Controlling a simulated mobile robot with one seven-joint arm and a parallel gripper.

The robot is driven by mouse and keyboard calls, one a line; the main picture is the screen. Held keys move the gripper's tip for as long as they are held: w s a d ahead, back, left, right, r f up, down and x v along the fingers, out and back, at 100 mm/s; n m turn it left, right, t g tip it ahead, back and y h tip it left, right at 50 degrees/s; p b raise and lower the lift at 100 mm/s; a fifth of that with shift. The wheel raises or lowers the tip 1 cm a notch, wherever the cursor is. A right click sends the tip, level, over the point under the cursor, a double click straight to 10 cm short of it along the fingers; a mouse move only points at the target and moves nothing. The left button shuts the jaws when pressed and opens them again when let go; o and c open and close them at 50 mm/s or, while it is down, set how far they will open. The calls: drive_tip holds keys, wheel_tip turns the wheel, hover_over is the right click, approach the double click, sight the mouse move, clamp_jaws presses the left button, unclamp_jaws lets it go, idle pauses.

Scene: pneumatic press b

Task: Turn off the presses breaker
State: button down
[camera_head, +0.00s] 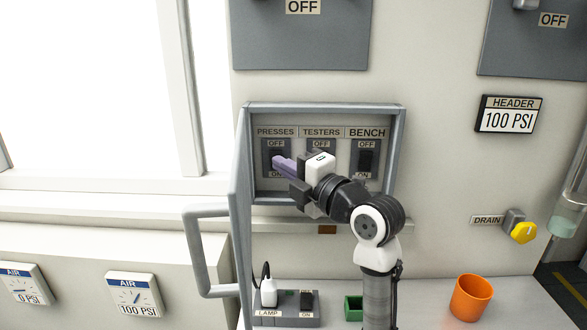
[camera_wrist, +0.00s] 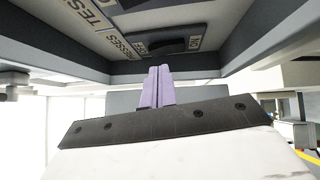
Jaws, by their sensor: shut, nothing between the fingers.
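The presses breaker (camera_head: 269,154) is the leftmost of three switches in an open grey breaker box, with OFF above and ON below. My arm partly covers it in the head view, and I cannot tell its lever position. In the wrist view the presses breaker (camera_wrist: 168,45) is a dark switch just beyond my fingertips. My gripper (camera_head: 281,164) is shut and empty, its purple fingers pointing left at the lower part of this switch. In the wrist view my gripper (camera_wrist: 158,72) shows both fingers together; whether they touch the switch is unclear.
The testers breaker (camera_head: 321,146) is partly behind my gripper; the bench breaker (camera_head: 366,158) is at right. The box door (camera_head: 241,200) stands open at left with a large handle (camera_head: 192,245). Below are a lamp switch (camera_head: 306,300), a green container (camera_head: 353,308) and an orange cup (camera_head: 470,298).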

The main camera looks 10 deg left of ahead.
drive_tip(key=shift+w+a, duration=0.15)
drive_tip(key=shift+w, duration=0.45)
drive_tip(key=shift+w+r, duration=0.15)
drive_tip(key=shift+w, duration=0.05)
drive_tip(key=shift+s, duration=0.1)
